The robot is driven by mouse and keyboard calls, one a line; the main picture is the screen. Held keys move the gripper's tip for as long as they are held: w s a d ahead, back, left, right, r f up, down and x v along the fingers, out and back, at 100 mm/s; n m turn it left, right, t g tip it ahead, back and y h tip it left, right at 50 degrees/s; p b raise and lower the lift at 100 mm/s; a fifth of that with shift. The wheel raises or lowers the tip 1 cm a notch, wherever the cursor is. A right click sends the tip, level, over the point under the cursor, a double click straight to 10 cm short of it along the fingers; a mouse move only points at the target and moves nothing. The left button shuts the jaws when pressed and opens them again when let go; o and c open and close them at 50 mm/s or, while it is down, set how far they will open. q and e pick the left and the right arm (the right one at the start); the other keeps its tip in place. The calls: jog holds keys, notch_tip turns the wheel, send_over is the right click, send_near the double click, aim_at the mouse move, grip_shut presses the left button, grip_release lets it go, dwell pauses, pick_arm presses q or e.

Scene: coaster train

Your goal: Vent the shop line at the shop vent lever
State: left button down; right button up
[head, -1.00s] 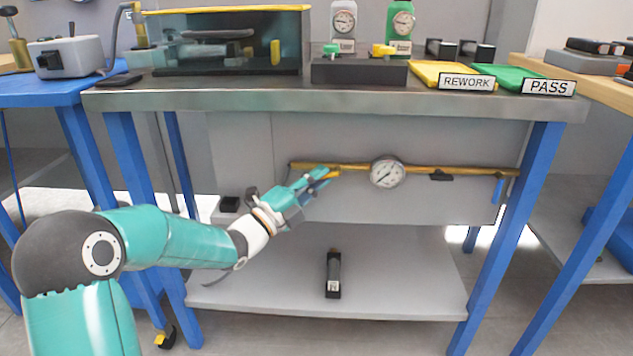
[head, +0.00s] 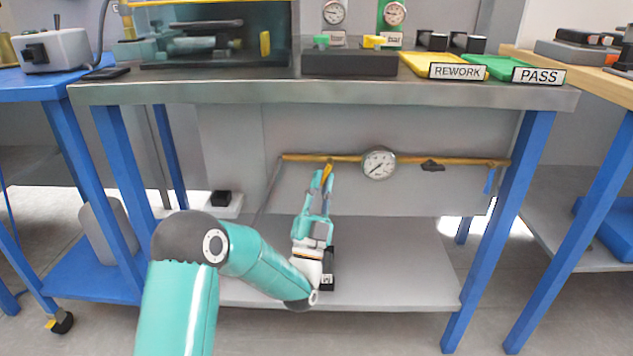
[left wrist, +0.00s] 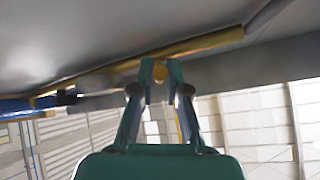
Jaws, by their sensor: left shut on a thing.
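A yellow pipe (head: 340,158) runs along the panel under the bench, with a round white gauge (head: 379,164) on it. Left of the gauge, a small yellow lever (head: 329,170) hangs from the pipe, slightly tilted. My left gripper (head: 322,181) reaches up from below and is shut on this lever. In the left wrist view, the lever's yellow end (left wrist: 157,73) shows between the fingertips, and the pipe (left wrist: 200,43) crosses above. The fingers partly hide the lever, and no label on it is readable. My right gripper is not in view.
A black object (head: 328,262) stands on the lower shelf (head: 400,265) behind my wrist. Blue bench legs (head: 500,230) bound the space at both sides.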

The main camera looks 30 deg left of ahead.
pick_arm(q)
jog(key=shift+w+d+f+n+g+y, duration=0.15)
jog(key=shift+n+g+y, duration=0.4)
jog(key=shift+n+y, duration=0.75)
jog(key=shift+w+d+f+n+g+y, duration=0.15)
jog(key=shift+n+g+y, duration=0.35)
jog(key=shift+n+y, duration=0.8)
jog(key=shift+w+d+n+g+y, duration=0.2)
jog(key=shift+n+g+y, duration=0.35)
jog(key=shift+n+y, duration=0.75)
jog(key=shift+n, duration=0.5)
jog(key=shift+r, duration=0.1)
jog(key=c, duration=1.2)
grip_release()
jog(key=shift+s, duration=0.1)
